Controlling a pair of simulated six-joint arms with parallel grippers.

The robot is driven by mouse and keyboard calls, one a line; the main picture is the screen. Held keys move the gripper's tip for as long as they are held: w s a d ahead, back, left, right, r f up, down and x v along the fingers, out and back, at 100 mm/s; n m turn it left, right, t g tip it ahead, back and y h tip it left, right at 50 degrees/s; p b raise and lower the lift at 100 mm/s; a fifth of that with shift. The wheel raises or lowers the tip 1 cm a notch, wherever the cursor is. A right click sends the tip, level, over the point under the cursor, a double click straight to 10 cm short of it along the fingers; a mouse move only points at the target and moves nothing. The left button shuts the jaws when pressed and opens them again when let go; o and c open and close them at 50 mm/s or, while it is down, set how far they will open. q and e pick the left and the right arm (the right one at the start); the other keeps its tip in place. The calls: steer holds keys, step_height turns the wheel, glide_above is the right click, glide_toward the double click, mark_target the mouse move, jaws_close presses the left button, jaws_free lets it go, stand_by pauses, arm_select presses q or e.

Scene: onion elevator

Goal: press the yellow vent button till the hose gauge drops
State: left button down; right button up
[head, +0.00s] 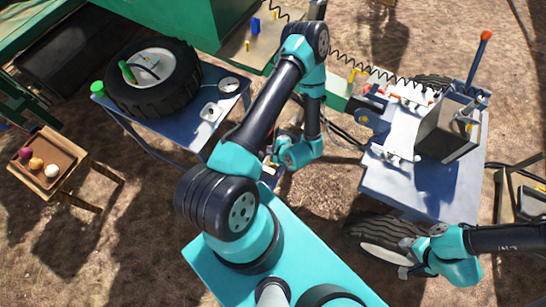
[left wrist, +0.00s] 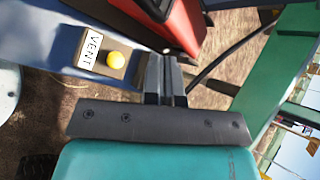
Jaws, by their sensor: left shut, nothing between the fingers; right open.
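The yellow vent button (left wrist: 116,60) sits on a small block beside a white VENT label (left wrist: 90,48) in the left wrist view. My left gripper (left wrist: 165,62) is shut and empty, with its fingertips to the right of the button and apart from it in the picture. In the head view my left gripper (head: 270,166) is small, low beside the blue table on the left; I cannot make out the button there. My right gripper (head: 405,271) is open beside a tyre at the lower right. I cannot identify the hose gauge in either view.
A red box (left wrist: 182,22) stands close beyond my left fingertips. A wheel (head: 150,95) lies on the left blue table (head: 190,138). The right blue table (head: 410,190) holds a grey box (head: 445,135). A coiled black hose (head: 385,76) hangs behind. A wooden stand (head: 70,150) is far left.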

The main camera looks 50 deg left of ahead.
arm_select(q)
steer(key=shift+f, duration=4.3)
steer(key=shift+f, duration=0.4)
steer(key=shift+f, duration=0.55)
steer(key=shift+r, duration=0.2)
stand_by(0.4)
steer(key=shift+r, duration=0.8)
steer(key=shift+r, duration=2.5)
